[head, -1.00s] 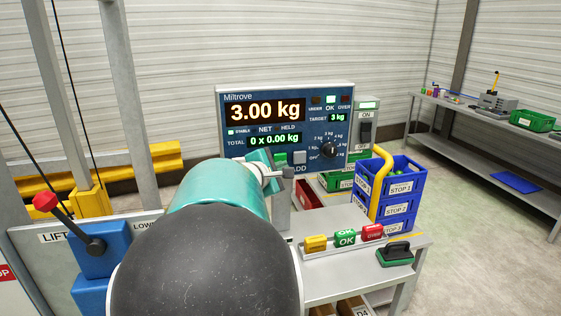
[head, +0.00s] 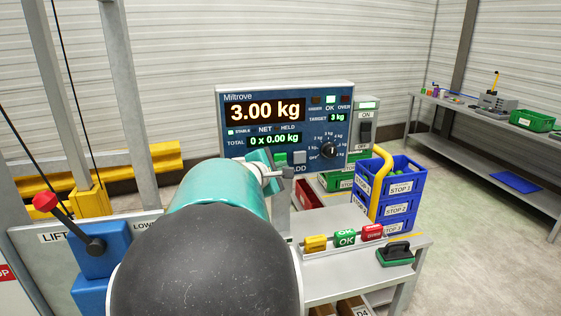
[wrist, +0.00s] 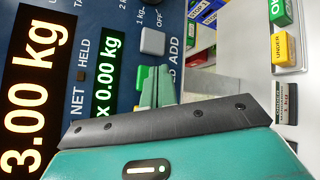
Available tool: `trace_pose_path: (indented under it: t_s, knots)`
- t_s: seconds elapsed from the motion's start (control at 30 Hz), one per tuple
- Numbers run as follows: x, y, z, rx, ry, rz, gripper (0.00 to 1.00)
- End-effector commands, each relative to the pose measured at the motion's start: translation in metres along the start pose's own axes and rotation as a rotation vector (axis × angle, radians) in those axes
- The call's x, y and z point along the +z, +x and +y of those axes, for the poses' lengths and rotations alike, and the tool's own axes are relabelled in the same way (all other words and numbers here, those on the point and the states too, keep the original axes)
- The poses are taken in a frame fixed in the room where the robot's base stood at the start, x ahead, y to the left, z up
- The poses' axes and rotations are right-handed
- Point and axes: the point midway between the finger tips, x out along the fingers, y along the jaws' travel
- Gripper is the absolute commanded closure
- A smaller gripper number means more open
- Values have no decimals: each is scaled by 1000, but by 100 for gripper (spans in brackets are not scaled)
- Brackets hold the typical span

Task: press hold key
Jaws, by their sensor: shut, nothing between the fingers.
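The weighing display (head: 213,125) shows 3.00 kg and TOTAL 0 x 0.00 kg in the head view. The add key also shows in the head view (head: 299,157). My gripper (wrist: 164,82) is shut and empty, its teal fingers in front of the hold key and its label. I cannot tell whether the fingertips touch the key.
A yellow, a green OK (head: 345,237) and a red block stand on the bench right of my arm. A black-and-green handled stamp (head: 396,254) lies nearby. Blue stacked crates (head: 403,184) and a yellow curved bar (head: 381,180) stand behind. A red-knobbed lift lever (head: 67,220) is left.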

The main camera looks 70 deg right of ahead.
Motion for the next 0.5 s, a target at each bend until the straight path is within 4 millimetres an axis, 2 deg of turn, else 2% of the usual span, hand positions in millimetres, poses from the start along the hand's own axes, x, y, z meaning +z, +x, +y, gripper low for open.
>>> trace_pose_path:
  t_s: [0.5]
  knots:
    - [-4, 6, 5, 0, 0, 0, 100]
